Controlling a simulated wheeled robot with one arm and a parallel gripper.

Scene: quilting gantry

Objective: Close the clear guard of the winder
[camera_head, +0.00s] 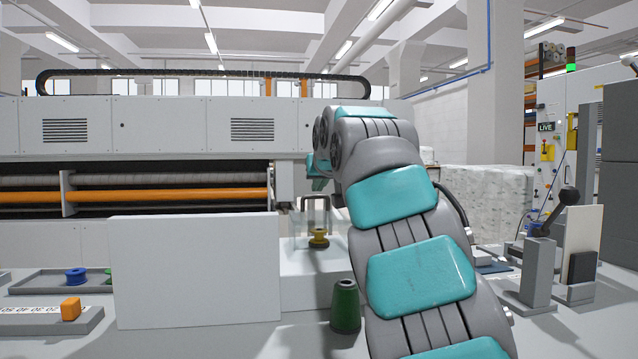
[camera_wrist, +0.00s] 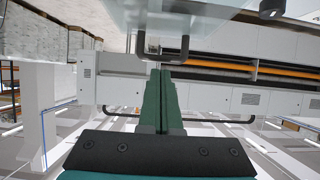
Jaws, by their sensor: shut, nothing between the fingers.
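The winder (camera_head: 315,272) is a pale box right of the white panel, partly behind my arm. A yellow spool (camera_head: 318,238) stands on it. The clear guard (camera_head: 298,228) shows faintly around the spool, with a dark handle (camera_head: 316,198) above it. In the wrist view a pale clear panel (camera_wrist: 165,14) with a black U-shaped handle (camera_wrist: 183,48) is at the top. My gripper (camera_wrist: 162,72) is shut and empty, its green fingers together and their tips close to the handle. I cannot tell whether they touch. The guard's exact angle is unclear.
A white upright panel (camera_head: 195,270) stands left of the winder. A green cone (camera_head: 345,305) stands in front of it, close to my arm. A blue spool (camera_head: 76,276) and an orange block (camera_head: 70,309) are at left. A grey lever stand (camera_head: 538,270) is at right.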

